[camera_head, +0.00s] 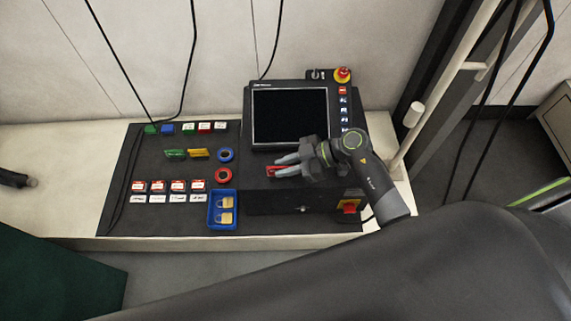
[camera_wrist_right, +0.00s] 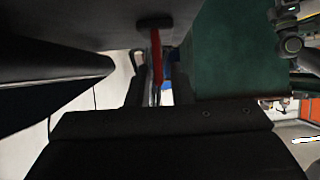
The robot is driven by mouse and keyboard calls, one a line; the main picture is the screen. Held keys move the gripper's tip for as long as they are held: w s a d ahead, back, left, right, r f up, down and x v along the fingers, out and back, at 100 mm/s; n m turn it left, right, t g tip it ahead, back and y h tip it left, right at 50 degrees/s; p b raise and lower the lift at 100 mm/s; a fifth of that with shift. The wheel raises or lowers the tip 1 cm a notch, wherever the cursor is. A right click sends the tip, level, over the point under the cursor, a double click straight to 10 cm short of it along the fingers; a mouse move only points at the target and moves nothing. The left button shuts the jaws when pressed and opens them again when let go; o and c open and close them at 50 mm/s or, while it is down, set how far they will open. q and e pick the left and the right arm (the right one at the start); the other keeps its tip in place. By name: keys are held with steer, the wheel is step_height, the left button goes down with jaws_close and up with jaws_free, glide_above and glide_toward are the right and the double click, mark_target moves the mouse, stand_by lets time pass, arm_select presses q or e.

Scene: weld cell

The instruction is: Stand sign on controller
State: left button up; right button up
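The controller (camera_head: 334,152) is a black box with a dark screen (camera_head: 290,116), standing at the right of the bench. A small red sign (camera_head: 272,170) stands on its flat front ledge, left of my right gripper's fingertips. My right gripper (camera_head: 286,165) reaches in from the right, low over the ledge, its fingers apart. In the right wrist view the red sign (camera_wrist_right: 156,55) shows as a narrow upright strip with a black foot, between the fingers, with gaps beside it. Its face is turned away. My left gripper cannot be made out.
A dark mat (camera_head: 150,222) left of the controller holds red and white tags, coloured blocks, rings and a blue tray (camera_head: 209,222) with padlocks. A red emergency button (camera_head: 343,74) tops the controller. A pale post (camera_head: 404,140) stands close right of my right arm.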

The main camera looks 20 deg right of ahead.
steer(key=shift+o, duration=0.6)
